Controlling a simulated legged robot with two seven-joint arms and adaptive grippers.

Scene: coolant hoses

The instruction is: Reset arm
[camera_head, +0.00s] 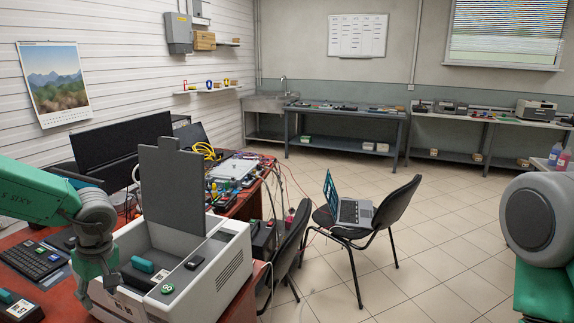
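My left arm comes in from the left, green and grey. Its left gripper (98,290) points down at the front left of a white box-shaped device (222,270). Its fingers look spread apart, with nothing seen between them. The device has a dark grey panel (172,185) standing upright from it. A green block (142,264), a dark block (194,262) and a round green button (167,288) show on it. A green and grey part of my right arm (540,220) shows at the right edge; the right gripper is out of view.
The device stands on a reddish desk (240,205) with a keyboard (32,260), monitors (120,145), a yellow coiled cable (205,151) and loose wires. A black chair (395,210) holds a laptop (347,208). Workbenches (345,113) line the back wall. Tiled floor in the middle is open.

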